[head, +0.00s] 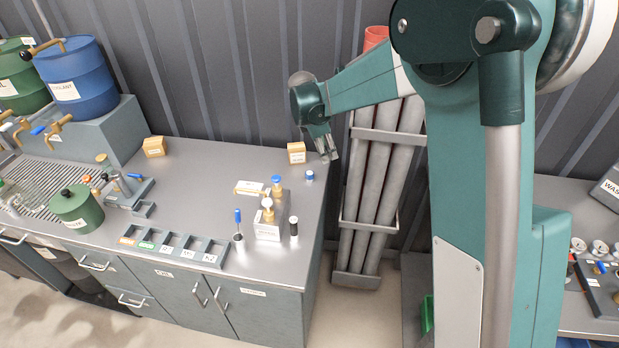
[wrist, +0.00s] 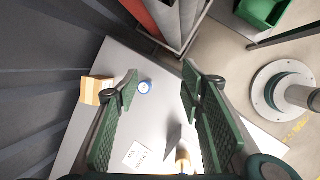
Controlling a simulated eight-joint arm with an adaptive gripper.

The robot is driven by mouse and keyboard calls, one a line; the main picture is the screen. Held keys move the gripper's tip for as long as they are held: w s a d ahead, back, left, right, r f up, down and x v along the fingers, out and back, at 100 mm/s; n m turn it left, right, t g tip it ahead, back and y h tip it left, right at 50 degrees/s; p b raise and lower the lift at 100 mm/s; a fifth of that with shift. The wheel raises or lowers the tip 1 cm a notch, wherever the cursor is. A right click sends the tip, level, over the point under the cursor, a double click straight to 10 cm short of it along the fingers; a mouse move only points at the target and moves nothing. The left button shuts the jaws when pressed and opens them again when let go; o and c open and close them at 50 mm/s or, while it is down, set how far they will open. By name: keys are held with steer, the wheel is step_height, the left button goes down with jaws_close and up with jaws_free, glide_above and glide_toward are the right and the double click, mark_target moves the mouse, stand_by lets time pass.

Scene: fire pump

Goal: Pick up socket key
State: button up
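I cannot tell for certain which thing is the socket key. My gripper (head: 331,156) is above the bench's back right corner, close to that piece. In the wrist view my gripper (wrist: 160,76) is open, its two green ribbed fingers apart, with nothing held between them.
The grey bench (head: 215,170) carries a labelled block with brass valves (head: 268,228), a black-capped cylinder (head: 294,226), a compartment tray (head: 172,247), a green pot (head: 77,210) and a small carton (head: 296,152). Grey pipes (head: 372,185) stand in a rack right of the bench.

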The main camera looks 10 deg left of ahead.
mark_target(309, 173)
steer(key=w+a+f+n, duration=0.3)
steer(key=a+f, duration=0.5)
steer(key=f, duration=0.2)
steer(key=shift+a+f+n+h+b, duration=0.25)
steer(key=shift+f+n+h+b, duration=0.05)
steer(key=shift+n+h, duration=0.1)
steer(key=shift+x, duration=1.3)
steer(key=shift+x, duration=2.6)
steer(key=shift+s, duration=0.2)
steer(key=c, duration=0.9)
